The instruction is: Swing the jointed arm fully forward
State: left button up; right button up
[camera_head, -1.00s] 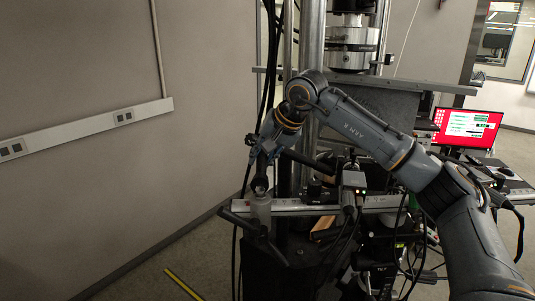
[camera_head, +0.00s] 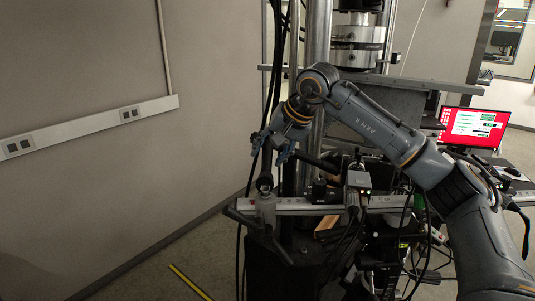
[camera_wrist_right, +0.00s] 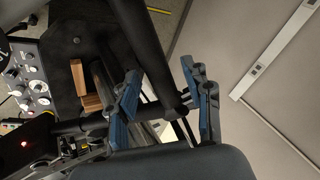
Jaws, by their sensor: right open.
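The jointed arm, a dark linkage with a grey round joint (camera_head: 266,208), sits at the left end of the silver rail in the head view. My right gripper (camera_head: 270,147) is just above that joint, pointing down, with its blue-padded fingers apart. In the right wrist view the fingers (camera_wrist_right: 166,108) are spread, and a black bar of the linkage (camera_wrist_right: 150,62) runs down into the gap between them. I cannot tell whether either finger touches it. The lower part of the linkage is partly lost against the dark machine. My left gripper is out of view.
The test machine's column (camera_head: 318,45), cables and a small camera-like box (camera_head: 357,180) crowd the right of the gripper. A knobbed control panel (camera_wrist_right: 28,75) shows in the wrist view. A red-screen monitor (camera_head: 472,128) stands right. Floor at left is clear, with a yellow strip (camera_head: 190,281).

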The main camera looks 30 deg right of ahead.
jog(key=shift+p+v, duration=0.8)
jog(key=shift+v, duration=1.4)
jog(key=shift+r, duration=0.15)
jog(key=v, duration=1.1)
jog(key=shift+s+r, duration=0.3)
jog(key=shift+d, duration=0.1)
jog(key=shift+c, duration=0.2)
